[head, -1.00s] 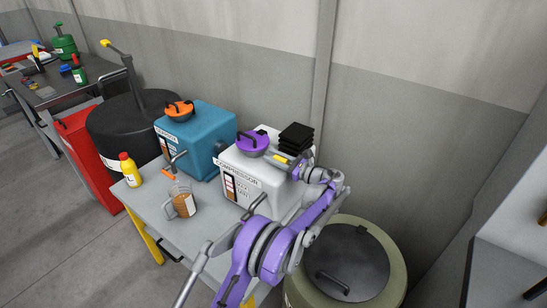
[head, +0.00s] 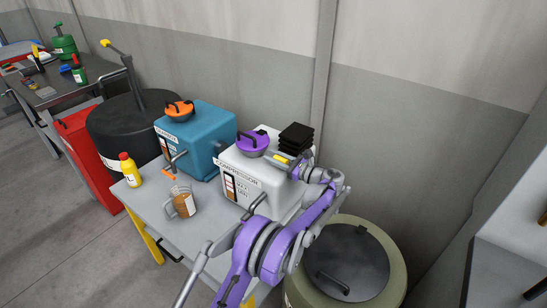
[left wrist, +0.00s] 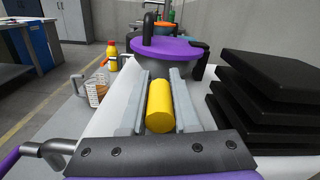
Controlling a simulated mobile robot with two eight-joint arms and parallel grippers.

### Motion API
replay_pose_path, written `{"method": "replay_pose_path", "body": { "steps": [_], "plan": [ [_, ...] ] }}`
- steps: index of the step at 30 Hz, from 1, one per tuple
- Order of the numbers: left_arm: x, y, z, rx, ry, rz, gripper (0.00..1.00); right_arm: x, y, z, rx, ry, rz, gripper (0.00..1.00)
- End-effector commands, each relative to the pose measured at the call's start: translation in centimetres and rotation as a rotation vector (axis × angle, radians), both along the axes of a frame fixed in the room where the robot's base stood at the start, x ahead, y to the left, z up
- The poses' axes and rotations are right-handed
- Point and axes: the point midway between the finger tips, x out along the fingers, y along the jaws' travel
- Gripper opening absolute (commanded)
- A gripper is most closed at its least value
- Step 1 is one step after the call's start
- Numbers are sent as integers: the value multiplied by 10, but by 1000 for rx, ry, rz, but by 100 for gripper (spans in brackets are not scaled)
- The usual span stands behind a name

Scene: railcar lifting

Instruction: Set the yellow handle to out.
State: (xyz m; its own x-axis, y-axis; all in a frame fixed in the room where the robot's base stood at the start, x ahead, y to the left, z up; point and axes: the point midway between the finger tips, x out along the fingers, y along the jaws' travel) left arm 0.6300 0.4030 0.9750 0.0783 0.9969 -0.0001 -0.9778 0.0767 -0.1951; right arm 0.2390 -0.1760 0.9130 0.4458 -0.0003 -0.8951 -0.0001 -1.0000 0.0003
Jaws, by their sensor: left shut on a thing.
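The white compressor (head: 238,160) stands on the grey table. A yellow handle (head: 281,159), a short cylinder, shows on its top. In the left wrist view the yellow handle (left wrist: 159,107) lies between the two grey fingers. My left gripper (head: 287,160) is shut on it, with one finger along each side. The left gripper (left wrist: 160,78) also shows in the wrist view, pointing toward the purple-lidded part. The handle's base and any position marks are hidden. My right gripper is in neither view.
A purple round lid (head: 252,146) and a stack of black plates (head: 296,137) are close to the gripper. A blue box (head: 213,140), a jug (head: 181,203) and a yellow bottle (head: 129,170) share the table (head: 153,208). A green drum (head: 395,254) stands at right.

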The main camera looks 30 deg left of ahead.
Motion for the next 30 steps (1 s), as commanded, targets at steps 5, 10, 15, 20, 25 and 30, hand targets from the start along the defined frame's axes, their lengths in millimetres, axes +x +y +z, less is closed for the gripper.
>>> {"method": "replay_pose_path", "body": {
  "steps": [5, 10, 15, 20, 25, 30],
  "plan": [
    [0, 0, 9, 0, -1, 0, 0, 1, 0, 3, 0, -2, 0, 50],
    [1, 0, 51, 0, -2, 0, 0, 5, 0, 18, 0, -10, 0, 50],
    [1, 0, 86, 0, -1, 0, 0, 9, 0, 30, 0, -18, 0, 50],
    [0, 0, 96, 1, 0, -1, 0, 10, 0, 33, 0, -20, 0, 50],
    [0, 0, 96, 3, 1, -1, 0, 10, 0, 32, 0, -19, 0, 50],
    [1, 0, 97, 4, 0, -2, 42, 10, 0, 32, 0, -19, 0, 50]
  ]
}}
